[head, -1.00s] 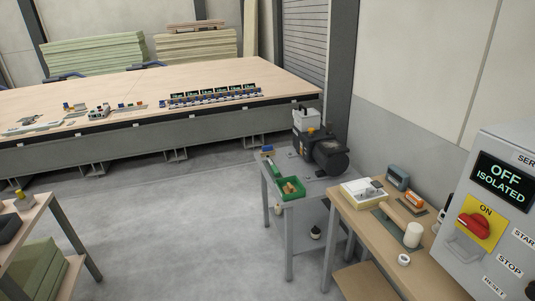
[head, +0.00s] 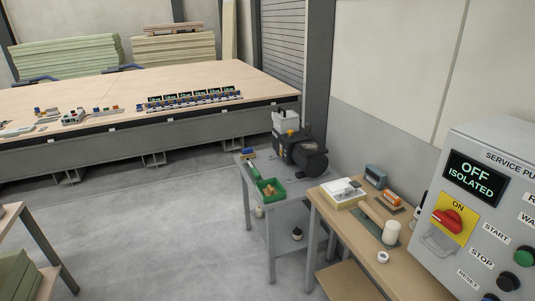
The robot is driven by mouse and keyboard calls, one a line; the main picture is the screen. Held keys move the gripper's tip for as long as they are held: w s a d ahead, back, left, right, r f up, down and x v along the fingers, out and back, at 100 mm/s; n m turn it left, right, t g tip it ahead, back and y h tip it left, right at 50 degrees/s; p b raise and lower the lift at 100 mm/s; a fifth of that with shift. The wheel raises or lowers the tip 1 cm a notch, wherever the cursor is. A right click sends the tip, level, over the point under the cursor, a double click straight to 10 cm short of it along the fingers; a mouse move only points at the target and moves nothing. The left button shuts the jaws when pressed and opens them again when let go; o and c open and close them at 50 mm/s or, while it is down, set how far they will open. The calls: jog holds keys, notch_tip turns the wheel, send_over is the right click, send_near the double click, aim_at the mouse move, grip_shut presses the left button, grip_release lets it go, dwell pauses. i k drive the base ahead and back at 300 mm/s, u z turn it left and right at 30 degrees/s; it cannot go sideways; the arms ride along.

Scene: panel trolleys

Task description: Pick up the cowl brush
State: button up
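I cannot tell for certain which item is the cowl brush. A small blue and yellow item (head: 248,153), possibly a brush, lies at the back left corner of the grey trolley (head: 246,184). An orange-topped block (head: 390,198) lies on the wooden bench (head: 340,222) at the right; it may also be a brush. Both are small and their bristles cannot be made out. My gripper is not in view.
The grey trolley carries a dark motor pump (head: 300,150) and a green tray (head: 270,190). A mallet (head: 390,233) and white box (head: 343,193) lie on the bench. A control cabinet (head: 485,215) stands at right.

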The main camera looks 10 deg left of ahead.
aim_at(249, 152)
jog(key=u, duration=0.35)
jog(key=i, duration=1.05)
jog(key=u, duration=0.9)
jog(key=i, duration=2.55)
jog(key=z, duration=0.6)
jog(key=i, duration=1.25)
jog(key=z, duration=0.7)
jog(key=i, duration=0.5)
jog(key=z, duration=0.3)
